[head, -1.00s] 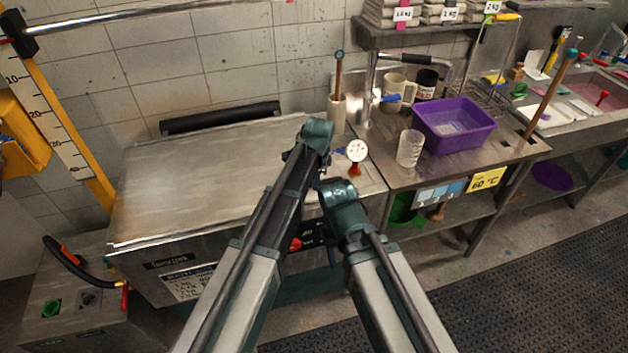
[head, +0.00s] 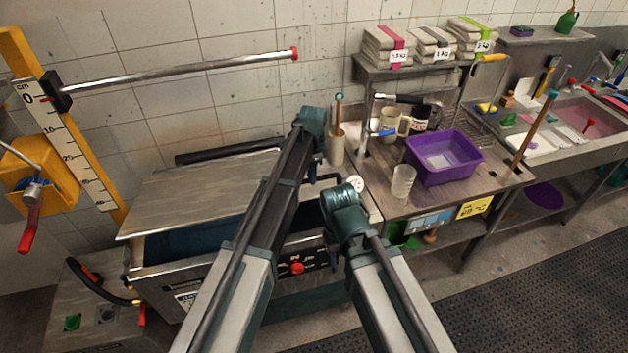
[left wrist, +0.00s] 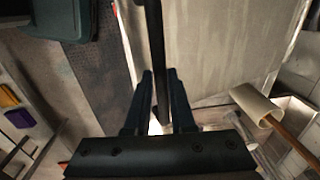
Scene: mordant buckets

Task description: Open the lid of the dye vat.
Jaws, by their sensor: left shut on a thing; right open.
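The dye vat (head: 160,285) is the steel box at left centre in the head view. Its steel lid (head: 195,190) is tilted up at the front, and a dark blue gap (head: 190,243) shows beneath it. In the left wrist view my left gripper (left wrist: 160,88) is shut on the dark bar handle (left wrist: 158,45), with the pale lid (left wrist: 225,45) beside it. In the head view my left arm hides this grip. My right arm's teal end (head: 345,205) is in front of the vat's right end, apart from the lid. Its jaws are open but barely visible.
A white dial (head: 356,184) stands at the vat's right end. A red knob (head: 297,268) is on its front. A steel rod (head: 180,72) extends above the vat at left.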

